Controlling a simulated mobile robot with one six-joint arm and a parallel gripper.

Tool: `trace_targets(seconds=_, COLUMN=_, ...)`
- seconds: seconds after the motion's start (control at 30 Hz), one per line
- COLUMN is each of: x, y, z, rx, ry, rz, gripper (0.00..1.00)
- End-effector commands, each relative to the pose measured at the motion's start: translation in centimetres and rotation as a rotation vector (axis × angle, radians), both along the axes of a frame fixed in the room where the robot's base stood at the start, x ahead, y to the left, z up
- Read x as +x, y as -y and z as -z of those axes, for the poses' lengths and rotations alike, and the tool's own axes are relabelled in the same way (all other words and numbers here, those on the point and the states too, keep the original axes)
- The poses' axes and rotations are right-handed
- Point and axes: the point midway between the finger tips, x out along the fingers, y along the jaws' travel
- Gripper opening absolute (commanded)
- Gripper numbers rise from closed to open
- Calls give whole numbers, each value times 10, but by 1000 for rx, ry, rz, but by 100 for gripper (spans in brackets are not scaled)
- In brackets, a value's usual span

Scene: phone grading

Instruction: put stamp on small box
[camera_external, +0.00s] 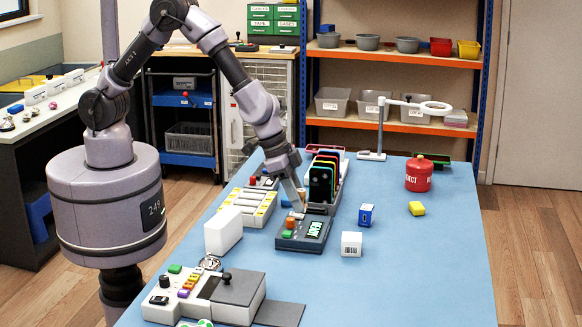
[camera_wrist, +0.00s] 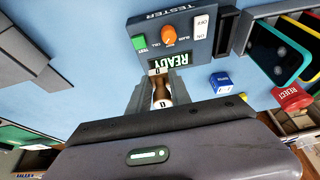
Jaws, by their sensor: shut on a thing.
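My gripper (camera_wrist: 160,92) is shut on a small brown and white piece, which looks like the stamp (camera_wrist: 161,93), held between the two fingers. In the external view my gripper (camera_external: 298,206) is low over the left part of the grey tester (camera_external: 291,243), and the stamp is hardly visible there. Which box is the small box is not certain. A small white box (camera_external: 351,244) with dark marks on its front stands on the blue table to the right of the tester. A small blue and white box (camera_external: 367,215) stands behind it, and shows in the wrist view (camera_wrist: 221,83).
The tester's screen reads READY. A rack of coloured phones (camera_external: 323,181) stands behind it. A larger white block (camera_external: 223,231) stands left. The table's front right is clear.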

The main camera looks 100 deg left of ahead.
Motion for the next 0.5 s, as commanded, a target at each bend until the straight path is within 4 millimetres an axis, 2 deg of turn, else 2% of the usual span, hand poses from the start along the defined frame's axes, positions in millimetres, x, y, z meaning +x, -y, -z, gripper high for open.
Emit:
trace_targets(seconds=0.1, x=42, y=2, z=9, rx=-1, ry=2, rz=0, gripper=0)
trace_targets(seconds=0.3, x=106, y=6, z=15, rx=0, ry=0, rz=2, gripper=0)
trace_targets(seconds=0.5, x=132, y=7, z=16, rx=1, ry=-1, rz=3, gripper=0)
